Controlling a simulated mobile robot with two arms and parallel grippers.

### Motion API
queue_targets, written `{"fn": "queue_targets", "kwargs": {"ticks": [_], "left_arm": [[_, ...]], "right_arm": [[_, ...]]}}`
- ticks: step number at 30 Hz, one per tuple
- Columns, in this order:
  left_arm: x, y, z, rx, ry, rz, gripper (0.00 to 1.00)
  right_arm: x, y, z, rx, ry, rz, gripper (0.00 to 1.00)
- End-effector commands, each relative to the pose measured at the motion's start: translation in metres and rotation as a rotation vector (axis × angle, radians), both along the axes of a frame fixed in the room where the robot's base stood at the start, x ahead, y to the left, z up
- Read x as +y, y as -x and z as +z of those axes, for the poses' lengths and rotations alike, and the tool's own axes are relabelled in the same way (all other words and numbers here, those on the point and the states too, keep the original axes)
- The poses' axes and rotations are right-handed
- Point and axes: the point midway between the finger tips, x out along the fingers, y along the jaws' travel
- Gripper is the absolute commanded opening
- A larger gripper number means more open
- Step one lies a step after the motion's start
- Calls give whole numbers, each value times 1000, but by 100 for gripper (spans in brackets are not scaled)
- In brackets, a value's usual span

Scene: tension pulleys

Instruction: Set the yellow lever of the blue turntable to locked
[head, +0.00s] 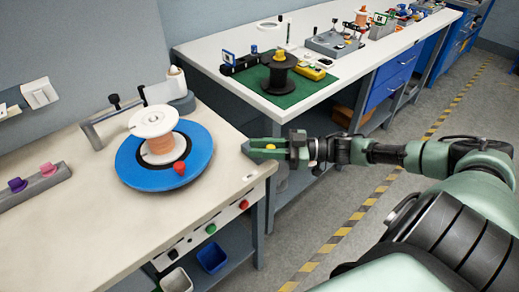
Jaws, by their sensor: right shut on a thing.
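The blue turntable (134,172) lies on the near bench at the left. A white spool with orange-brown winding (158,147) stands on it, and a red knob (179,168) sits near its front right rim. My right gripper (254,149) reaches in from the right over the bench's right corner, apart from the blue disc. Its green fingers are shut on a small yellow piece (270,148), which looks like the yellow lever's knob. The fingers hide most of it, so its setting and how it joins the turntable cannot be told. My left gripper is not in view.
A grey arm with posts (108,118) stands behind the turntable. A grey block with purple and pink pegs (35,183) lies at the left. A second bench (224,53) holds a black spool (279,75) on a green mat (284,99).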

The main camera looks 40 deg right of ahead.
Motion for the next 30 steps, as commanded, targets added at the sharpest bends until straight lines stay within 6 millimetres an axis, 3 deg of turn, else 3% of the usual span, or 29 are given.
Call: {"fn": "queue_targets", "kwargs": {"ticks": [5,6,8,9,20,30], "left_arm": [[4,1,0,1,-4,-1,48],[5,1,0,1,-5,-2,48],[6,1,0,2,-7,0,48],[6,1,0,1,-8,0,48],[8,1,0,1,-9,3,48],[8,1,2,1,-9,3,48]], "right_arm": [[0,-1,1,-1,0,-1,0],[0,-1,1,-1,0,-1,26],[0,-1,1,-1,0,-1,43],[0,-1,1,-2,1,-1,45],[-4,3,-1,2,2,-2,45],[-45,38,0,3,4,-2,45]]}}
